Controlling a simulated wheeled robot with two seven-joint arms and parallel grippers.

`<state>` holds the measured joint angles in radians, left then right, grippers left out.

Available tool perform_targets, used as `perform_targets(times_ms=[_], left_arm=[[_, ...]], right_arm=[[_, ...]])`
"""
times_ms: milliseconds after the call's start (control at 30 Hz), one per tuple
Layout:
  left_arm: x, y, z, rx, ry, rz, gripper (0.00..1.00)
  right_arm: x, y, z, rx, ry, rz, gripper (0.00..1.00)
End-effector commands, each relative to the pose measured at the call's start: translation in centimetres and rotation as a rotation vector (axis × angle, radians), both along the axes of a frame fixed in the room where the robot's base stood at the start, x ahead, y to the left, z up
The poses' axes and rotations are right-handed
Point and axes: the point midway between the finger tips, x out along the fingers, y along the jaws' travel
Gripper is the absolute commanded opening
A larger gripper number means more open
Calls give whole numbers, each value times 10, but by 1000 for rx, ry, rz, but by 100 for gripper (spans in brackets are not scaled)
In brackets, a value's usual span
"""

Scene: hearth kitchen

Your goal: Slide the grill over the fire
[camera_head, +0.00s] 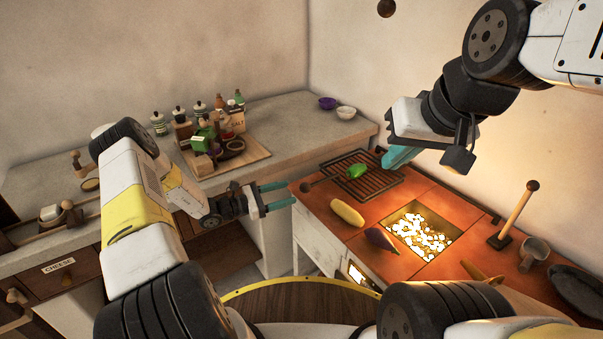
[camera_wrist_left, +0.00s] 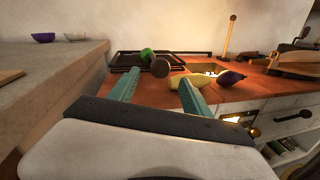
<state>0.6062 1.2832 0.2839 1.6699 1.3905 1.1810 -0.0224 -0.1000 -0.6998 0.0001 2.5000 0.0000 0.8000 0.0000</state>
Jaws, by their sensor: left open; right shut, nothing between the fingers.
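The dark barred grill (camera_head: 381,181) lies at the back left of the orange hearth top, with a green pepper (camera_head: 356,171) on it. Its round handle knob (camera_head: 305,187) sticks out to the left. The fire (camera_head: 420,234) glows in a square opening to the right of the grill. My left gripper (camera_head: 291,194) is open and empty, just left of the hearth edge. In the left wrist view the knob (camera_wrist_left: 160,67) shows between and beyond its fingertips, apparently apart from them. My right gripper (camera_head: 390,161) is shut and empty near the grill's back right; contact cannot be told.
A yellow squash (camera_head: 347,212) and an eggplant (camera_head: 382,238) lie on the hearth in front of the grill and fire. A wooden-handled tool (camera_head: 515,215) and a metal cup (camera_head: 534,253) stand on the right. A stone counter (camera_head: 290,130) is behind my left arm.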

Motion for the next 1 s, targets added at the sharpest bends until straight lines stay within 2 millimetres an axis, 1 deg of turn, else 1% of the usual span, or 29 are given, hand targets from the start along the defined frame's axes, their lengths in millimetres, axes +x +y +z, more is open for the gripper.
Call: perform_targets(times_ms=[67, 400, 500, 667, 867, 900, 967, 1000], left_arm=[[3, -6, -1, -7, 3, 4, 57], [24, -53, -1, -3, 2, 1, 57], [28, -63, -1, -3, 2, 1, 57], [32, -70, -1, -2, 2, 2, 57], [32, -70, -1, -2, 2, 2, 57], [32, -70, -1, -2, 2, 2, 55], [32, -70, -1, -2, 2, 2, 43], [32, -70, -1, -2, 2, 2, 35]], right_arm=[[0, 0, 0, 0, 0, 0, 0], [0, 0, 0, 0, 0, 0, 0], [0, 0, 0, 0, 0, 0, 0], [0, 0, 0, 0, 0, 0, 0], [0, 0, 0, 0, 0, 0, 0], [0, 0, 0, 0, 0, 0, 0], [0, 0, 0, 0, 0, 0, 0], [0, 0, 0, 0, 0, 0, 0]])
